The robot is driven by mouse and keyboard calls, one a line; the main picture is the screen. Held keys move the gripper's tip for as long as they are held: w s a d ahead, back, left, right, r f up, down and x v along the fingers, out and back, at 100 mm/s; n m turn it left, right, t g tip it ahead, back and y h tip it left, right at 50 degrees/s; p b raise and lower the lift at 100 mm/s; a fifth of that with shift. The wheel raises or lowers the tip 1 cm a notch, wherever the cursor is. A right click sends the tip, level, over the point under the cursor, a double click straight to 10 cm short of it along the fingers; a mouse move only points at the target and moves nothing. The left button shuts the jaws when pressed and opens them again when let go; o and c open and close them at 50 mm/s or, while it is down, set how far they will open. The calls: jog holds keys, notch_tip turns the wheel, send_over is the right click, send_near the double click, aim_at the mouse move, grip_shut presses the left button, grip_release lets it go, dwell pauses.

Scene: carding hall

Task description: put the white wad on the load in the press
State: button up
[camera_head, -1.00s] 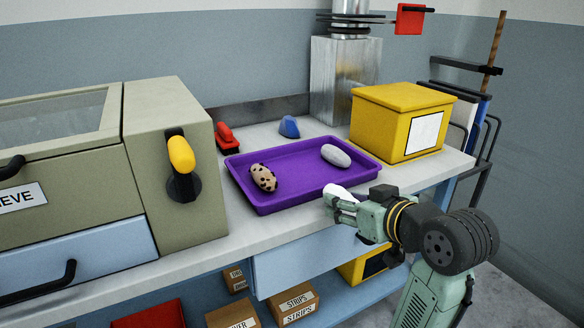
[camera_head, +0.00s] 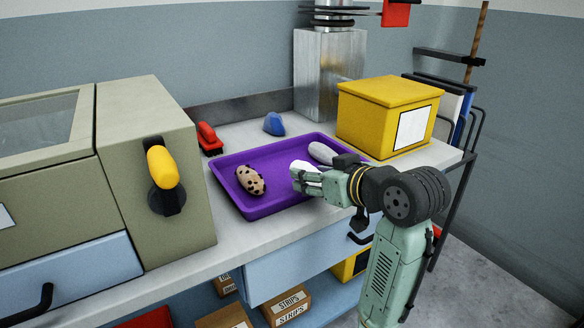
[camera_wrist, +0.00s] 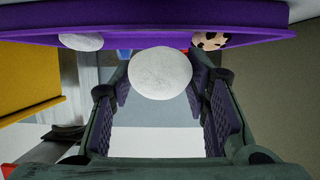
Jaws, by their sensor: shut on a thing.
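My gripper (camera_head: 308,180) is shut on the white wad (camera_head: 300,166). In the wrist view the wad (camera_wrist: 160,74) sits between the two dark-padded fingers. In the head view my gripper is by the front right part of a purple tray (camera_head: 243,208); its exact height over the tray is unclear. A spotted brown wad (camera_head: 250,180) lies at the tray's left.
A beige machine (camera_head: 150,120) with a yellow handle (camera_head: 162,168) stands left. Behind the tray are a red tool (camera_head: 208,138), a blue lump (camera_head: 274,124) and a metal column (camera_head: 325,75) with discs above. A yellow box (camera_head: 385,115) stands right. Worktop between machine and tray is clear.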

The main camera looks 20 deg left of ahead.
jog(key=w+a, duration=0.2)
jog(key=w+a+p, duration=0.1)
jog(key=w+a, duration=0.1)
jog(key=w, duration=0.1)
jog(key=w+a+f, duration=0.1)
jog(key=w+a, duration=0.2)
jog(key=shift+p, duration=0.4)
jog(key=f, duration=0.1)
jog(key=p, duration=0.1)
jog(key=f, duration=0.1)
jog(key=shift+w+a+f, duration=0.25)
jog(key=shift+w+f, duration=0.05)
jog(key=shift+f, duration=0.3)
jog(key=shift+f, duration=0.25)
jog(key=o, duration=1.2)
jog(key=shift+c, duration=0.2)
